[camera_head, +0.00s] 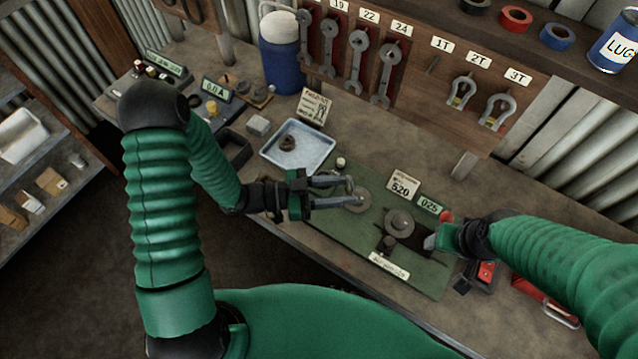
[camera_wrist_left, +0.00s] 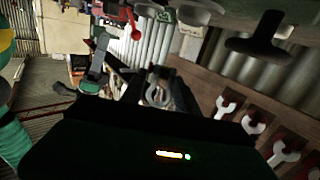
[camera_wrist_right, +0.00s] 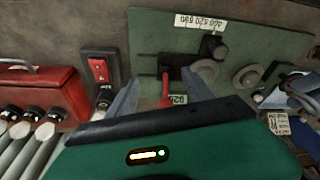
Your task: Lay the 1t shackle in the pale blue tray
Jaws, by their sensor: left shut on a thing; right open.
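The pale blue tray (camera_head: 311,157) lies on the bench in the head view, with a small dark brown object (camera_head: 287,142) in it. The 1T peg (camera_head: 432,65) on the board is bare. My left gripper (camera_head: 345,190) is shut on a small grey shackle (camera_wrist_left: 157,93), seen between its fingers in the left wrist view. It is to the right of the tray and in front of it, over the green mat; the shackle is hard to make out in the head view. My right gripper (camera_head: 431,242) is open and empty near the mat's right end; its fingers show in the right wrist view (camera_wrist_right: 160,92).
The green mat (camera_head: 345,235) carries a round fixture (camera_head: 400,222), a pale disc and a 025 display (camera_head: 431,205). Shackles hang under 2T (camera_head: 460,93) and 3T (camera_head: 496,110). A grey block (camera_head: 258,125) and a dark open box (camera_head: 233,148) stand left of the tray.

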